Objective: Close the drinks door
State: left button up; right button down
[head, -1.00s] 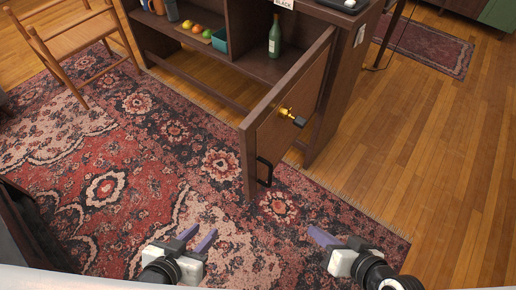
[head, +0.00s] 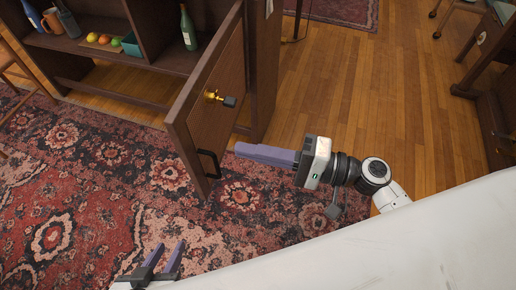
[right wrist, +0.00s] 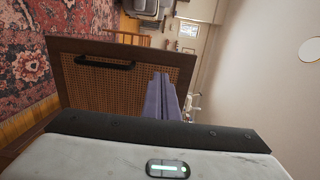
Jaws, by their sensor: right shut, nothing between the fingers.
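The drinks door (head: 216,112) is a brown wooden cabinet door standing open, swung out toward me. It has a black bar handle (head: 209,163) low down and a brass fitting with a dark end (head: 222,98) higher up. My right gripper (head: 240,150) is shut and empty, its fingers pointing left near the door's outer face, just right of the handle. The right wrist view shows the door's panel (right wrist: 110,85) beyond the shut fingers; I cannot tell whether they touch it. My left gripper (head: 166,262) is open and empty over the rug at the lower left.
The cabinet shelf (head: 150,58) holds a green bottle (head: 188,28), a teal container (head: 132,43), small fruit and other bottles. A patterned rug (head: 100,180) covers the floor. A wooden chair stands at the left edge. Bare floor (head: 360,110) lies right of the cabinet.

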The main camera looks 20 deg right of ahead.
aim_at(190, 139)
jog(key=p+x, duration=0.1)
jog(key=x, duration=0.8)
jog(key=shift+w+a, duration=0.2)
jog(key=shift+a, duration=0.1)
